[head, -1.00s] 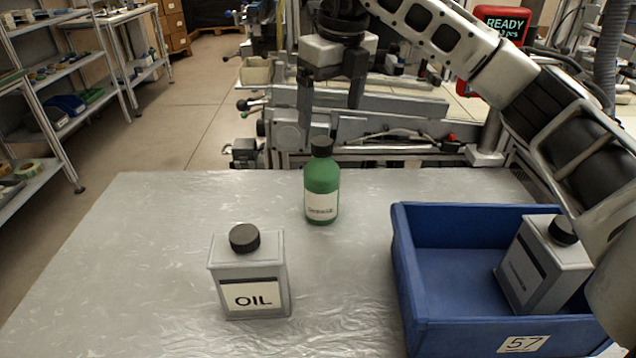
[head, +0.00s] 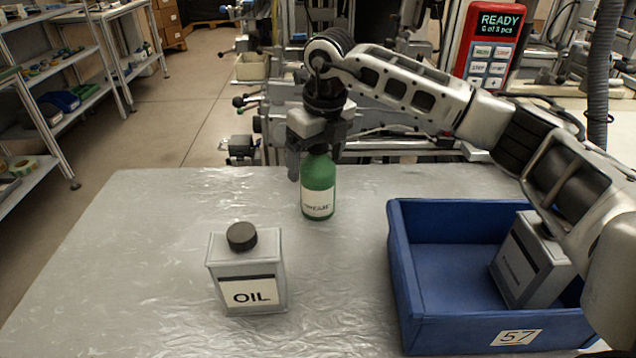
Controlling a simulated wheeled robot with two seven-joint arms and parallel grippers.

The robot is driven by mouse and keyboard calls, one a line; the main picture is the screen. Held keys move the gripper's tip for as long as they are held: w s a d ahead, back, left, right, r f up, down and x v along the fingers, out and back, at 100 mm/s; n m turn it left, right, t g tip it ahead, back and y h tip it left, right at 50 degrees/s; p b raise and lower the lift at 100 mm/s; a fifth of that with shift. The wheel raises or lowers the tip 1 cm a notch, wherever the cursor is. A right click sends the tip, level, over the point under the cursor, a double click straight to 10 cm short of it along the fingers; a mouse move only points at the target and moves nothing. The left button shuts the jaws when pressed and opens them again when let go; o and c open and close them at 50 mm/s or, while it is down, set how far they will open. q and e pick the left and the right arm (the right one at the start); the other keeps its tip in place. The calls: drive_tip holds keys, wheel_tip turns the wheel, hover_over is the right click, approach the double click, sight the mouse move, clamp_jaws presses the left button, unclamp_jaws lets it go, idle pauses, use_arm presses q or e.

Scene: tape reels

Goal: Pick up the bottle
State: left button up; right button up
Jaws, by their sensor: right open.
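A green bottle (head: 318,187) with a white label stands upright near the back edge of the foil-covered table (head: 150,290). My right gripper (head: 314,163) has come down over its top from above. One finger shows to the left of the bottle's neck and the other at its right rear. The gripper is open, and its body hides the black cap. I cannot tell whether a finger touches the bottle. My left gripper is not in view.
A grey oil can (head: 248,273) with a black cap stands in front, left of the bottle. A blue bin (head: 455,335) marked 57 stands at the right, with another grey can (head: 528,262) in it. My right arm passes above the bin. The table's left side is clear.

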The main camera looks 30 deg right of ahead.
drive_tip(key=shift+r, duration=0.1)
drive_tip(key=c, duration=1.7)
drive_tip(key=shift+r, duration=0.1)
